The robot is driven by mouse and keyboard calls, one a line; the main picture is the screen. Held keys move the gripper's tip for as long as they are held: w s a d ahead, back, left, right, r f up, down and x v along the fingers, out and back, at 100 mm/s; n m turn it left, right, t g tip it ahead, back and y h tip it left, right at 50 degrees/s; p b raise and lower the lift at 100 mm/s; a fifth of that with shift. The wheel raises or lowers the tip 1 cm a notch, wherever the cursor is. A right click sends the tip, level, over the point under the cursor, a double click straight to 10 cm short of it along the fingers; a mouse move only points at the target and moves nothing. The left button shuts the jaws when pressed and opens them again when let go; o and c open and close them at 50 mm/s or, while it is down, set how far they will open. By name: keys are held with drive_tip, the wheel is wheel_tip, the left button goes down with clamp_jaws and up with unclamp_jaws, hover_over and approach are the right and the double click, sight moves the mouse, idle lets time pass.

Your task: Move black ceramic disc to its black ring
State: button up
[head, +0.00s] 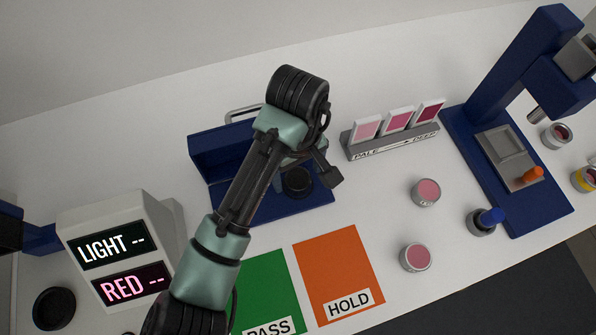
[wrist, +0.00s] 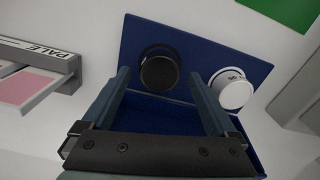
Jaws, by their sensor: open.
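The black ceramic disc (wrist: 160,73) looks like a short, dark, round piece on the blue stand (wrist: 140,30). It also shows in the head view (head: 298,181), partly covered by my arm. A darker round edge shows around its base; I cannot tell whether this is the black ring. My gripper (wrist: 160,78) is open above the stand, its fingers on either side of the disc in the wrist view. I cannot tell the height gap, and no contact is visible. Another round black piece (head: 54,309) lies at the lower left of the head view.
A white labelled cylinder (wrist: 233,92) stands beside the disc on the stand, near one finger. A swatch rack (head: 392,138), pink jars (head: 426,192), a blue press (head: 530,180) and a display reading LIGHT and RED (head: 118,255) stand around. Green (head: 268,285) and orange (head: 338,270) mats lie in front.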

wheel_tip(320, 180, up, 11)
drive_tip(key=p, duration=0.4)
drive_tip(key=w+d+r+m+t+h, duration=0.4)
drive_tip(key=w+d+r+t, duration=0.3)
drive_tip(key=w+d+r, duration=0.4)
wheel_tip(320, 180, up, 41)
drive_tip(key=m+t+y, duration=0.2)
drive_tip(key=t+y, duration=0.2)
drive_tip(key=t, duration=1.6)
hover_over(298, 179)
drive_tip(key=s, duration=0.2)
drive_tip(key=shift+w, duration=0.2)
